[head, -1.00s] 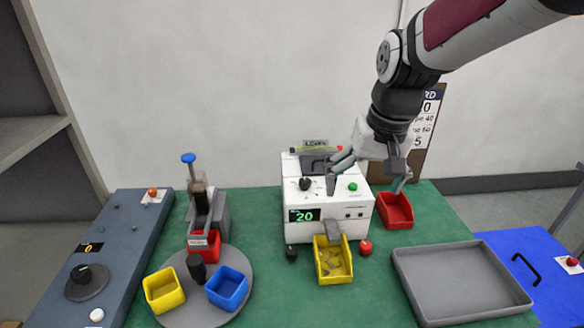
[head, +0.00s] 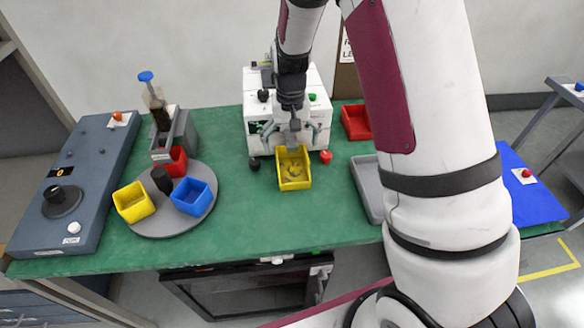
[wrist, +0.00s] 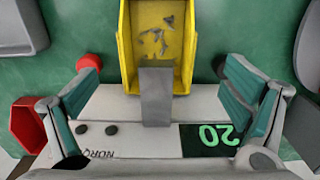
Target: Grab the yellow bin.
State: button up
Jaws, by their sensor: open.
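The yellow bin (head: 294,182) sits on the green table against the front of the white machine (head: 256,106), under its grey chute. In the wrist view, the yellow bin (wrist: 126,48) holds several small grey pieces, and the chute (wrist: 156,98) reaches over its near edge. My gripper (head: 290,135) is open and empty at the machine's front, just behind the bin. In the wrist view, my gripper's fingers (wrist: 160,82) are spread wide either side of the chute, apart from the bin. A second, square yellow bin (head: 133,207) stands on the grey turntable.
The turntable (head: 150,228) also carries a blue bin (head: 193,201) and a red bin (head: 178,161). A red button (head: 325,157) and a black knob (head: 254,164) flank the bin. A red bin (head: 355,124) and grey tray (head: 365,190) lie right. Table front is clear.

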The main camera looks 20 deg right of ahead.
aim_at(292, 171)
jog(key=shift+w+d+f+p, duration=0.15)
jog(key=shift+f+p, duration=0.15)
jog(key=shift+f, duration=1.55)
jog(key=shift+d+f+p, duration=0.1)
jog(key=shift+f+p, duration=0.15)
jog(key=shift+f, duration=1.6)
jog(key=shift+c, duration=0.5)
jog(key=c, duration=1.3)
jog(key=shift+r, duration=0.35)
